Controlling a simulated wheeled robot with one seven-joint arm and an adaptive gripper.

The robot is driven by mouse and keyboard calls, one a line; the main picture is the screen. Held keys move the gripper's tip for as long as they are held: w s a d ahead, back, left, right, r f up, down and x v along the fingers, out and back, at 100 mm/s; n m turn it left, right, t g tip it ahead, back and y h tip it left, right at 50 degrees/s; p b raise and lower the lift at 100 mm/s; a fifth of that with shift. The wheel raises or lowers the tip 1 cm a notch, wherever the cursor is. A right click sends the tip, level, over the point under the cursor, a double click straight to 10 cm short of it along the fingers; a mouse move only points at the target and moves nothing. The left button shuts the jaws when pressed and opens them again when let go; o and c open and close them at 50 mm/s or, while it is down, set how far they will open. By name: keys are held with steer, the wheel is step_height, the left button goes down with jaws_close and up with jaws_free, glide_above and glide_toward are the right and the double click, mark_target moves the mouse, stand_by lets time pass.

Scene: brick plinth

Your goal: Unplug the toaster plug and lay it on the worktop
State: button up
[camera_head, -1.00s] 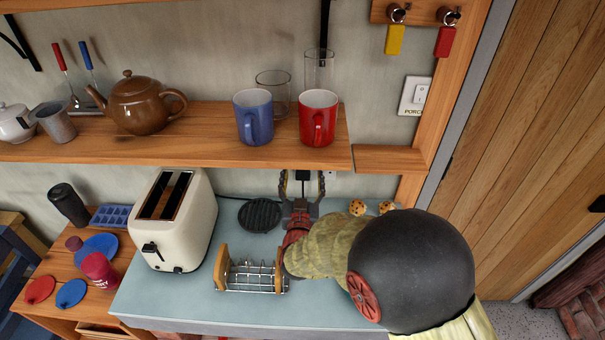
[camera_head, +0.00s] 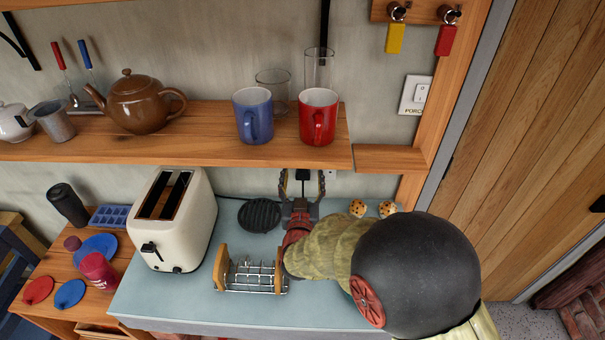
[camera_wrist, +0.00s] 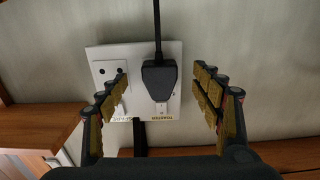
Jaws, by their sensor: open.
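The black toaster plug (camera_wrist: 159,80) sits in the right socket of a white double wall outlet (camera_wrist: 107,70), its cord running upward in the wrist view. The label under it looks like "TOASTER". My gripper (camera_wrist: 163,88) is open, with one finger to each side of the plug and apart from it. In the head view my gripper (camera_head: 302,183) reaches to the wall under the shelf, and the dark plug (camera_head: 303,174) shows only partly between its fingers. The cream toaster (camera_head: 176,222) stands on the pale blue worktop (camera_head: 190,305) at left.
A toast rack (camera_head: 250,275) and a round black trivet (camera_head: 260,215) lie left of my arm. Two muffins (camera_head: 372,208) sit to its right near the wall. The wooden shelf (camera_head: 200,140) with mugs overhangs my gripper. The worktop's front strip is clear.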

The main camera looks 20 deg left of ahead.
steer(key=shift+c, duration=0.5)
jaws_close()
stand_by(0.8)
steer(key=shift+v, duration=3)
